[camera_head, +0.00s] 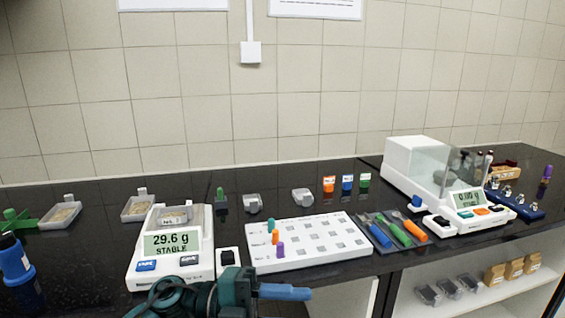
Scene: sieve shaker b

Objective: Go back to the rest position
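A dark teal body with a coiled cable and a blue cylindrical end (286,291) is at the bottom edge, in front of the left balance (170,245). It is cut off by the frame, and I cannot tell whether it is a tool or a part of an arm. The left balance reads 29.6 g STABLE and has a labelled tray (174,215) on its pan. The right balance (468,199), with a clear draft shield, reads 0.00 g.
The black counter (110,250) holds shallow trays (60,215), a white grid board (325,252) with coloured caps, and coloured-handled tools (398,229). Orange, blue and green jars (347,182) stand behind. A blue bottle (14,262) is at the left edge. Boxes (514,268) sit on a shelf below.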

